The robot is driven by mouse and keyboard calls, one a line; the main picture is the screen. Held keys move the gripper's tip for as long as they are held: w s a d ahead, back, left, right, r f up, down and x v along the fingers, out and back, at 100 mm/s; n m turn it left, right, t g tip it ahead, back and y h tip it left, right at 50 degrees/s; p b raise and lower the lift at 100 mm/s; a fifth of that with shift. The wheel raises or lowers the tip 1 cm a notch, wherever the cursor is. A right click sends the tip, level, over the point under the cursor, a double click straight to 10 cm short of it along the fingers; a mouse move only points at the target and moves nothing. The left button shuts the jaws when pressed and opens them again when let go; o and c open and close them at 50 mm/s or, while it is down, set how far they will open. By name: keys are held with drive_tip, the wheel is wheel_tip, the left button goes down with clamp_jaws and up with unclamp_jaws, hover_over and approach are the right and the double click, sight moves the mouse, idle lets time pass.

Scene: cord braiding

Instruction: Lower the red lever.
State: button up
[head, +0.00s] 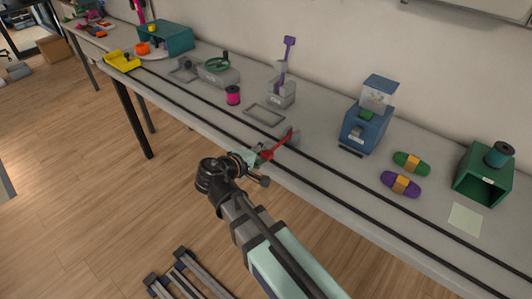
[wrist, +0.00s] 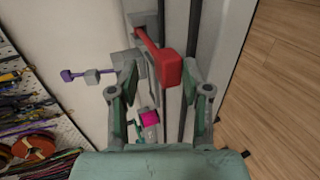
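The red lever (head: 280,144) is at the front edge of the long grey bench, beside the dark rails. It slants in the head view, and I cannot tell its exact angle. In the wrist view, its blocky red end (wrist: 170,68) lies between my fingertips, nearer the right one, with a clear gap to the left one. My gripper (head: 257,160) is open around or just above this end; it also shows in the wrist view (wrist: 159,74). I cannot tell whether the right finger touches the lever. The lever's base is partly hidden.
A purple lever (head: 288,51) stands upright behind, on a grey box. A magenta spool (head: 233,95) and an empty grey frame (head: 264,114) are left of the red lever. A blue machine (head: 363,128) stands to the right. Wooden floor lies in front of the bench.

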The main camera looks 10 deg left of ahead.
drive_tip(key=v, duration=1)
drive_tip(key=shift+s, duration=0.2)
drive_tip(key=shift+r, duration=0.15)
wheel_tip(320, 180, down, 11)
drive_tip(key=s+g+y, duration=0.1)
drive_tip(key=g+y, duration=0.2)
drive_tip(key=s+d+f+m+g+p, duration=0.15)
drive_tip(key=d+f+g, duration=0.25)
drive_tip(key=d+f, duration=0.5)
drive_tip(key=s+d+f+m+g, duration=0.25)
drive_tip(key=d+f, duration=0.25)
drive_tip(key=f, duration=0.7)
drive_tip(key=s+d+f+m+g+y+p, duration=0.1)
drive_tip(key=s+d+f+m+g, duration=0.3)
drive_tip(key=s+d+f, duration=0.3)
drive_tip(key=s+d+f+m+g+y+p, duration=0.2)
drive_tip(key=s+d+f+m+g, duration=0.2)
drive_tip(key=s+d, duration=1)
wheel_tip(320, 180, down, 4)
drive_tip(key=shift+s+r+g, duration=0.1)
drive_tip(key=shift+s+g, duration=0.55)
drive_tip(key=shift+s, duration=0.35)
